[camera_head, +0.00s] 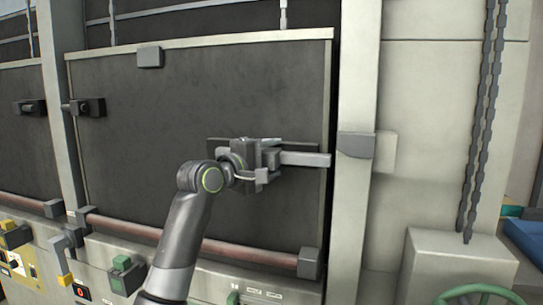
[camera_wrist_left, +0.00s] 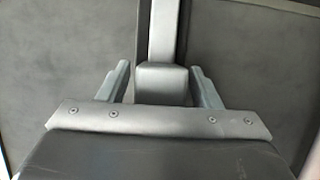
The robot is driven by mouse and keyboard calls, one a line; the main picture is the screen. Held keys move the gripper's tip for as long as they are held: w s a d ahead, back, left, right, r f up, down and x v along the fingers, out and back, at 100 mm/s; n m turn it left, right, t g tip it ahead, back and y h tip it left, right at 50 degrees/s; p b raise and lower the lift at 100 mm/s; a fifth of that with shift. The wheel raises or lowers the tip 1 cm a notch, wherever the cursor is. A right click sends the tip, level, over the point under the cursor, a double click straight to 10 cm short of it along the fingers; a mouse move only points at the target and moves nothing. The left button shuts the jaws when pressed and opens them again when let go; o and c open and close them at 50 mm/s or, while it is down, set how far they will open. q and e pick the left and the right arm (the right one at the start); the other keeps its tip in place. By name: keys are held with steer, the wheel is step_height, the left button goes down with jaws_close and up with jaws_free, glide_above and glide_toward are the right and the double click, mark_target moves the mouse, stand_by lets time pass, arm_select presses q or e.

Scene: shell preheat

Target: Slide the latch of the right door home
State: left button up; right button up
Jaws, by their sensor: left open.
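The right door (camera_head: 130,110) is a dark panel with a pale frame and stands closed against the post. Its latch (camera_head: 305,159) is a grey horizontal bar whose right end lies near the door's right edge, apart from the grey keeper (camera_head: 355,145) on the pale post. My left gripper (camera_head: 268,160) is at the latch's left part and hides some of it. In the left wrist view my left gripper (camera_wrist_left: 160,76) is open, its fingers on either side of the latch's grey block (camera_wrist_left: 162,84), with gaps visible. The latch bar (camera_wrist_left: 164,30) runs upward from the block. My right gripper is not in view.
A reddish rail (camera_head: 220,248) crosses the door's bottom. A chain (camera_head: 480,120) hangs at right above a pale box (camera_head: 455,262) and a green handwheel (camera_head: 478,292). Another dark door (camera_head: 22,140) with a small latch (camera_head: 30,107) is at left. Controls (camera_head: 20,260) are at lower left.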

arm_select(q)
steer(key=shift+w+d, duration=0.1)
jaws_close()
steer(key=shift+d, duration=0.1)
stand_by(0.3)
